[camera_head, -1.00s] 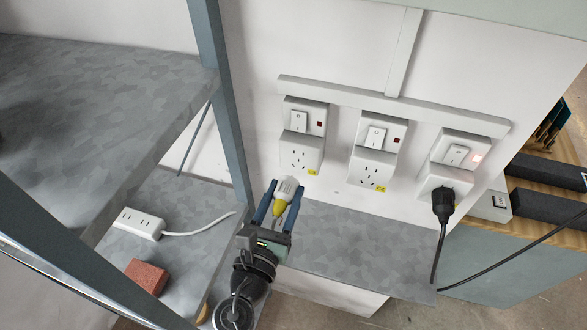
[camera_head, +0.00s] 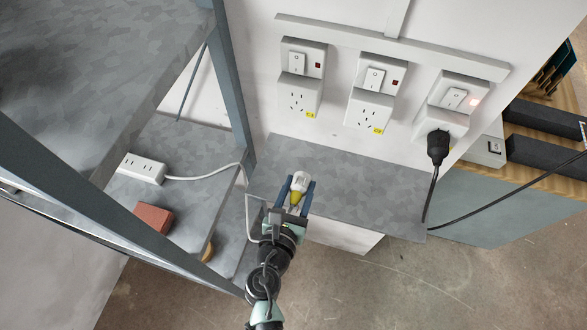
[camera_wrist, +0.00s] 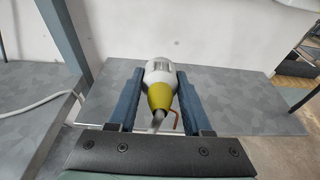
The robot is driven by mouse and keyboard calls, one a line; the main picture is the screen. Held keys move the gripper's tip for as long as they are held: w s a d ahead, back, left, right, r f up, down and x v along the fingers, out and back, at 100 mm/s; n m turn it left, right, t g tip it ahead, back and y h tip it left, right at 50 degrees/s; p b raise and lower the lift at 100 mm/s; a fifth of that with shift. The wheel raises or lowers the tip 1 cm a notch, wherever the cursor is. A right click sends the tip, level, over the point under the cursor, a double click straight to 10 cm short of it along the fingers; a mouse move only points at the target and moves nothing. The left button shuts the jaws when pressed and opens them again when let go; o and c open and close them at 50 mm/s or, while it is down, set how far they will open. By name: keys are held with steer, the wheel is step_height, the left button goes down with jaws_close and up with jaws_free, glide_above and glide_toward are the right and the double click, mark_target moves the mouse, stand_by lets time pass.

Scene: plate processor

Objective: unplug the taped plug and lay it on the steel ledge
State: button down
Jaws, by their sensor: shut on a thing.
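The taped plug (camera_head: 301,181) is white with a yellow taped end. My gripper (camera_head: 297,188) is shut on it, one blue finger on each side. The plug also shows between the fingers in the wrist view (camera_wrist: 160,85), white end pointing away toward the wall. The steel ledge (camera_head: 370,190) is a grey mottled shelf below the sockets. The plug appears over the ledge's left part; I cannot tell whether it touches. The left socket (camera_head: 298,95) and middle socket (camera_head: 369,108) are empty.
A black plug (camera_head: 438,146) sits in the right socket, its switch lit red, its cable hanging past the ledge's right end. A blue-grey rack post (camera_head: 233,90) stands left. A white power strip (camera_head: 142,168) and red block (camera_head: 153,217) lie on the lower shelf. The ledge's right part is clear.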

steer(key=shift+w+d+f+b, duration=0.25)
steer(key=shift+w+f+b, duration=0.55)
steer(key=shift+f+b, duration=0.3)
steer(key=shift+w+d+f+b, duration=0.25)
steer(key=shift+w+f+b, duration=0.5)
steer(key=shift+f+b, duration=0.35)
steer(key=shift+w+d+f+b, duration=0.25)
steer(key=shift+w+f+b, duration=0.55)
steer(key=shift+f+b, duration=0.3)
steer(key=shift+c, duration=1.3)
jaws_free()
steer(key=b+v, duration=0.1)
steer(key=v, duration=1.2)
